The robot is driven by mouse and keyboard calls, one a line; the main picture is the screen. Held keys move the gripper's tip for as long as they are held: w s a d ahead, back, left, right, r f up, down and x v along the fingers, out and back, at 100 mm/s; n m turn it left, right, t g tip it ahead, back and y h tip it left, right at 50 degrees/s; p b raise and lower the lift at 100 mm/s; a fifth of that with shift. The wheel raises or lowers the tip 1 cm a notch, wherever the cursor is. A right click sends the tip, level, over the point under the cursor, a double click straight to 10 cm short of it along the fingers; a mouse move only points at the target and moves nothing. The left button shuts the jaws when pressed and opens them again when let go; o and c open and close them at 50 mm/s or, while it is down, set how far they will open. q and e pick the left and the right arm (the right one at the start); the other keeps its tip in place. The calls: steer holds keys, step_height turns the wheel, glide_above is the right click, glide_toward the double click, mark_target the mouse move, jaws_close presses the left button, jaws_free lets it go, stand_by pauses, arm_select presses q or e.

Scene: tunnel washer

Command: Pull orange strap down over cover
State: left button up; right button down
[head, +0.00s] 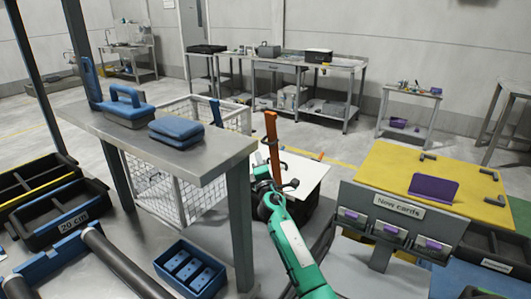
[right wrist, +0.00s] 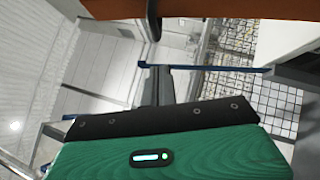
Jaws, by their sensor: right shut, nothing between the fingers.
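The orange strap (head: 271,138) stands upright in the head view, rising from beside the white cover (head: 303,172). The white cover lies as a pale flat sheet just right of the strap. My right gripper (head: 268,188) is at the end of the green arm, low by the strap's foot and the cover's left edge. It is shut and empty. In the right wrist view an orange band (right wrist: 112,10), probably the strap, crosses the top, apart from the shut grey fingers (right wrist: 157,85). The strap's lower end is hidden behind my gripper. My left gripper is not in view.
A steel table (head: 190,148) with blue pads (head: 178,132) stands left, over a white wire cage (head: 160,185). A yellow-topped card stand (head: 385,165) stands right. A blue bin (head: 190,268) sits in front. Open floor lies behind the cover.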

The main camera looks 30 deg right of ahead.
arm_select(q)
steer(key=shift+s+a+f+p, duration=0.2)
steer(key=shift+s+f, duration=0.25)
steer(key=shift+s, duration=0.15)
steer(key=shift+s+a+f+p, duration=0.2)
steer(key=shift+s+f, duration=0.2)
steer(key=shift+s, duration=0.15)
arm_select(e)
steer(key=shift+w+d+r, duration=0.15)
steer(key=shift+d+r, duration=0.1)
steer(key=shift+d, duration=0.3)
steer(key=shift+w+d+r, duration=0.2)
steer(key=shift+d, duration=0.35)
steer(key=shift+w+d+r, duration=0.15)
steer(key=shift+d+r, duration=0.1)
steer(key=shift+d, duration=0.3)
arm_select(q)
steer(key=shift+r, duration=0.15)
arm_select(e)
steer(key=shift+r, duration=0.1)
